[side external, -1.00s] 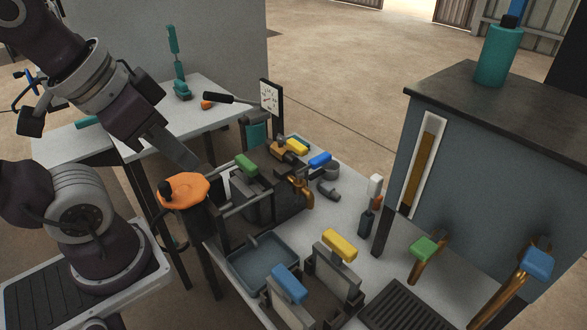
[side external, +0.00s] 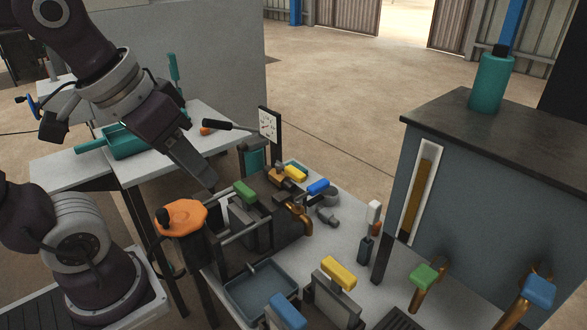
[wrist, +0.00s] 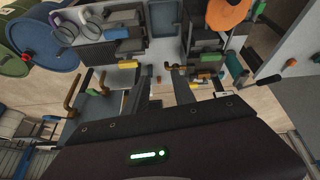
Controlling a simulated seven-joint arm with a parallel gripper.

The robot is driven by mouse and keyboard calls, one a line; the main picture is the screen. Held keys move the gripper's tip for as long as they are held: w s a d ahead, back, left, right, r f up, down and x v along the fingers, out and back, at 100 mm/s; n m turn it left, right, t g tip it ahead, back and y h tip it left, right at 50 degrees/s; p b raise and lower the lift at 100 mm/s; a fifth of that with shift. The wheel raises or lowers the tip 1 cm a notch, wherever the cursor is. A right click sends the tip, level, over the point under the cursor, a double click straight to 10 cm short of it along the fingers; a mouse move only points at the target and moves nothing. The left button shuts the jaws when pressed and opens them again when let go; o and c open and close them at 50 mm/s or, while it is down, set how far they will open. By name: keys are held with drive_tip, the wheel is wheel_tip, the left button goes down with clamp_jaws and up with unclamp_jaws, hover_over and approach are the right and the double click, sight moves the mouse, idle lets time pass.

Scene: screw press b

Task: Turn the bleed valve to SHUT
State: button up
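No SHUT label is legible, so I cannot tell which handle is the bleed valve. On the press in the side view are a green handle (side external: 244,191), a yellow handle (side external: 295,173) on brass fittings, and a blue handle (side external: 318,186). A brass spout (side external: 302,212) hangs at its front. My gripper (side external: 208,184) points down, left of the green handle and above and right of the orange handwheel (side external: 184,216). In the wrist view, my gripper's two fingers (wrist: 164,92) are apart with nothing between them. The handwheel (wrist: 228,12) is at upper right there.
A blue-grey tray (side external: 262,292) and a stand with a yellow handle (side external: 339,273) are in front. A grey cabinet (side external: 475,190) with green and blue tap handles is at right. A teal bottle (side external: 492,80) stands on it.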

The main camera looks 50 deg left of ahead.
drive_tip(key=shift+o, duration=0.9)
drive_tip(key=w+a+r+n+g, duration=0.1)
drive_tip(key=w+n, duration=0.4)
drive_tip(key=w, duration=0.6)
drive_tip(key=shift+w+a+r+n+g, duration=0.25)
drive_tip(key=shift+a+g, duration=0.25)
drive_tip(key=shift+a, duration=0.35)
drive_tip(key=n+g, duration=0.3)
drive_tip(key=n, duration=0.8)
hover_over(297, 171)
drive_tip(key=shift+m, duration=0.25)
drive_tip(key=f, duration=1.3)
drive_tip(key=shift+s+d, duration=0.15)
drive_tip(key=shift+s, duration=0.15)
drive_tip(key=f, duration=0.7)
drive_tip(key=shift+w+a, duration=0.2)
drive_tip(key=shift+f, duration=0.4)
clamp_jaws()
drive_tip(key=shift+r, duration=0.1)
